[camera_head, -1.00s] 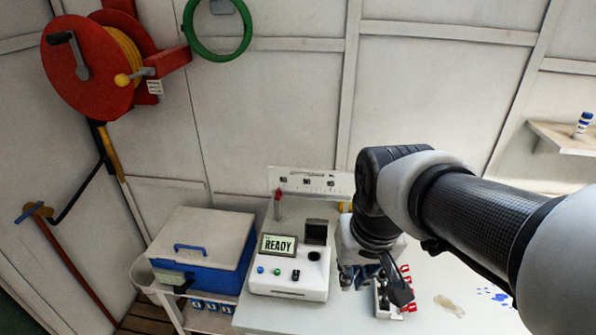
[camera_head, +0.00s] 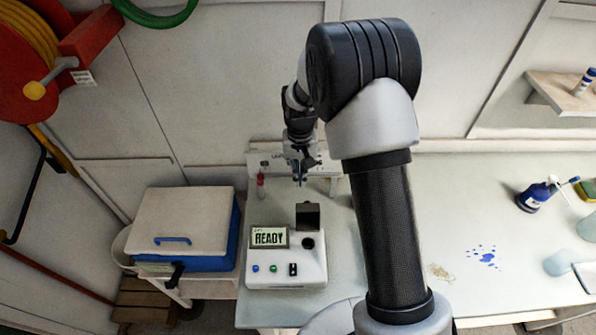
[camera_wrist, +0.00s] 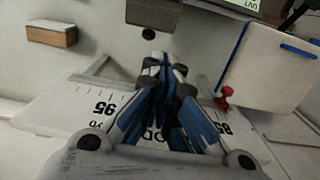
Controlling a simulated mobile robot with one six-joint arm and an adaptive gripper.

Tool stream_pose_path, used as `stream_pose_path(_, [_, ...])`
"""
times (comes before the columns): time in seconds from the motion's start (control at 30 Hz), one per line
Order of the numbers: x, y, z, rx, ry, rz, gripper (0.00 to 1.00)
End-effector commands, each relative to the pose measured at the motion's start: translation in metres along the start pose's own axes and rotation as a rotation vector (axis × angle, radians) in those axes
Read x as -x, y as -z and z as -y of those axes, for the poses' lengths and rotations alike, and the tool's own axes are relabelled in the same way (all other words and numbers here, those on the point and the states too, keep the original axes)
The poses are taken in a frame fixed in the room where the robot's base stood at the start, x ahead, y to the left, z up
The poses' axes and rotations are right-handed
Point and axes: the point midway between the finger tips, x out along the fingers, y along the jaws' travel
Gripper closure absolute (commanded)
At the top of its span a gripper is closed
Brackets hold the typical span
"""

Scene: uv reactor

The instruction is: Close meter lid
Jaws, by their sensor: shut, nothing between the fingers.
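The meter (camera_head: 287,264) is a white box on the bench with a lit display reading READY. Its dark square lid (camera_head: 308,216) stands raised at the back, behind a round black port (camera_head: 308,243). My gripper (camera_head: 299,180) is above and behind the lid, apart from it, shut and empty. In the wrist view, my gripper's blue fingers (camera_wrist: 160,68) are together, pointing toward the dark lid (camera_wrist: 153,12) at the top edge. A corner of the meter's display (camera_wrist: 240,5) also shows there; most of the meter is out of that view.
A blue cooler with a white top (camera_head: 181,221) stands left of the meter. A blue bottle (camera_head: 537,195) is at the far right. The bench right of my arm has blue spots (camera_head: 482,257).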

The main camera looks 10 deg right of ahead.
Motion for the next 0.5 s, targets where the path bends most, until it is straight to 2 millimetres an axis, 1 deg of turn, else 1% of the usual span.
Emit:
stream_pose_path(0.03, [-0.011, -0.002, 0.000, 0.000, -0.001, 0.006, 1.00])
stream_pose_path(0.3, [-0.060, -0.002, 0.000, 0.001, -0.001, 0.005, 1.00])
stream_pose_path(0.4, [-0.072, -0.002, 0.000, 0.001, -0.001, 0.004, 1.00])
stream_pose_path(0.5, [-0.080, -0.001, 0.000, 0.001, 0.000, 0.001, 1.00])
